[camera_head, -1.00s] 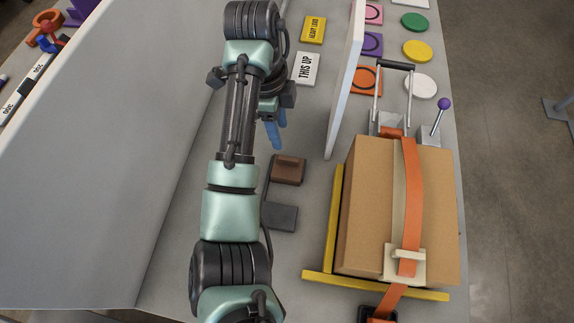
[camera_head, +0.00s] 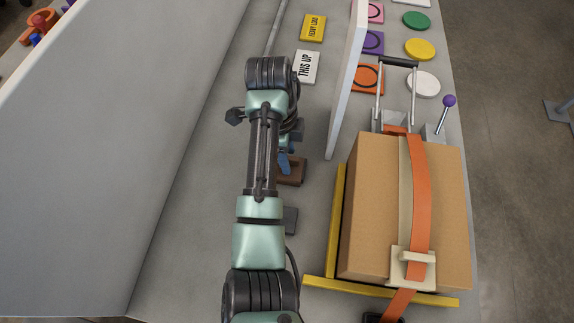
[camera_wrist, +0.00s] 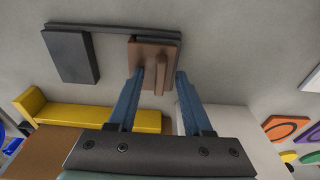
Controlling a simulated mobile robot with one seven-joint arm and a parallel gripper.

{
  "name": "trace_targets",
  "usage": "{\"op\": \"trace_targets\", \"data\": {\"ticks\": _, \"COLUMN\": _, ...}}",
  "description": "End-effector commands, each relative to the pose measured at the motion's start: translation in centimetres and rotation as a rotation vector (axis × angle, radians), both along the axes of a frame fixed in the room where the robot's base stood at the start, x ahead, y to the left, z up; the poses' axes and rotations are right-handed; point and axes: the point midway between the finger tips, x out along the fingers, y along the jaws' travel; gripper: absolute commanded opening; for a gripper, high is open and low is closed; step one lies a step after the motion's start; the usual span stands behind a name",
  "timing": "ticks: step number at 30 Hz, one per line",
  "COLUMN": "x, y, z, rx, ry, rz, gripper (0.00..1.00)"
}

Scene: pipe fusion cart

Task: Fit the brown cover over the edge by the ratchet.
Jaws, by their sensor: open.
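The brown cover (camera_wrist: 147,52) lies on the grey table, a flat square with a raised bar on top. In the wrist view my gripper (camera_wrist: 160,80) is open, its two blue fingers on either side of the bar; I cannot tell whether they touch it. In the head view the cover (camera_head: 292,172) is partly hidden by my gripper (camera_head: 285,160). The ratchet (camera_head: 395,130), with its black-handled lever, stands at the far end of the cardboard box (camera_head: 370,200). An orange strap (camera_head: 420,190) runs along the box top, over a cream edge cover (camera_head: 412,268) at the near end.
A dark grey block (camera_wrist: 70,57) lies beside the brown cover. A yellow corner guide (camera_head: 335,230) borders the box. A white upright panel (camera_head: 345,90) stands between the cover and the coloured discs. A large grey panel (camera_head: 110,150) rises at the left.

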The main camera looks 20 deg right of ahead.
Motion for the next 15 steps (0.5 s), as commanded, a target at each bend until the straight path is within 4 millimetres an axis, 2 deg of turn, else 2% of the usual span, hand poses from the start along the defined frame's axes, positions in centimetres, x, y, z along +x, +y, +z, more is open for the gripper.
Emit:
{"op": "trace_targets", "data": {"ticks": 3, "x": 0.00, "y": 0.00, "z": 0.01, "rx": 0.000, "ry": 0.000, "rz": 0.000, "gripper": 0.48}}
{"op": "trace_targets", "data": {"ticks": 11, "x": 0.00, "y": -0.01, "z": 0.03, "rx": 0.000, "ry": 0.000, "rz": 0.000, "gripper": 0.02}}
{"op": "trace_targets", "data": {"ticks": 15, "x": 0.00, "y": 0.00, "z": 0.04, "rx": 0.000, "ry": 0.000, "rz": 0.000, "gripper": 0.00}}
